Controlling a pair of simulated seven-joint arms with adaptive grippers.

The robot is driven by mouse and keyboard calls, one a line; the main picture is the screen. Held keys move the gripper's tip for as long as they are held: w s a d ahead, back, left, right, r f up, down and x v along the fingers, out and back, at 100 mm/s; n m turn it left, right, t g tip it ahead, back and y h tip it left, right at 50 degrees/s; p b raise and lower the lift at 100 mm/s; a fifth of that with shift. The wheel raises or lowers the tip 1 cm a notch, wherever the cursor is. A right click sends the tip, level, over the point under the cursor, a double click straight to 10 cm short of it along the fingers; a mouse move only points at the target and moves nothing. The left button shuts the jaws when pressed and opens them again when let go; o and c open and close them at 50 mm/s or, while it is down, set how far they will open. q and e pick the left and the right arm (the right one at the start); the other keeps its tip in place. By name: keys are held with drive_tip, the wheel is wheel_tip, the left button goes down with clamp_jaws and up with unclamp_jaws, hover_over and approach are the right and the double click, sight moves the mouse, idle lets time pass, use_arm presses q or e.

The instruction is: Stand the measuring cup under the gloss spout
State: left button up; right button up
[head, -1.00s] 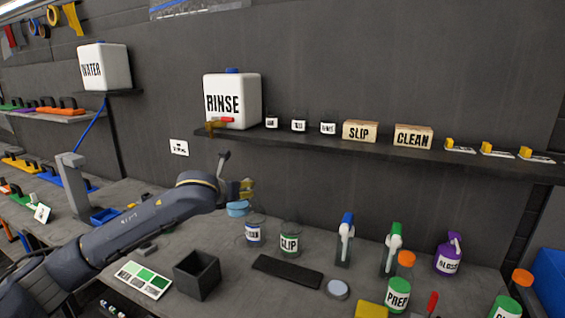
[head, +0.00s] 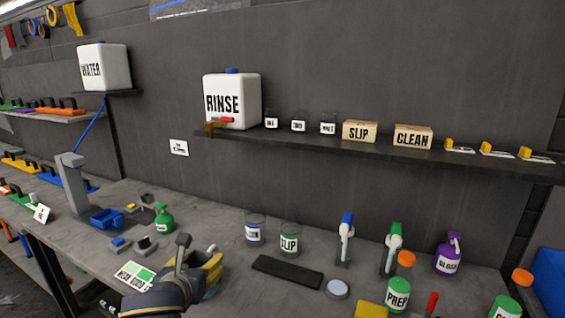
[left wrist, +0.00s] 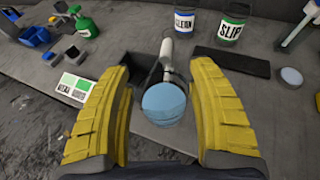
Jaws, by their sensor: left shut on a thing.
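A light-blue round cup (left wrist: 165,103) with a pale grey handle (left wrist: 168,52) is between the two yellow fingers in the left wrist view; I take it to be the measuring cup. My left gripper (head: 208,268) is shut on it above the front of the bench. In the head view the gripper mostly hides the cup. A purple spray bottle (head: 448,258) stands at the right; its label seems to read GLOSS. I cannot pick out a gloss spout for certain. My right gripper is not in view.
A dark open box (left wrist: 143,68) is just beyond the cup. Behind it stand a blue-labelled jar (head: 254,232) and the SLIP jar (head: 289,240). A black mat (head: 287,271) and a round grey disc (head: 337,289) lie to the right. The RINSE tank (head: 232,100) is on the shelf.

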use_arm(q)
drive_tip(key=s+f, duration=0.1)
drive_tip(key=f, duration=0.1)
drive_tip(key=s+f, duration=0.1)
drive_tip(key=f, duration=0.3)
drive_tip(key=shift+s+a+f, duration=0.2)
drive_tip(key=shift+s+f, duration=0.05)
drive_tip(key=shift+s, duration=0.15)
idle(0.8)
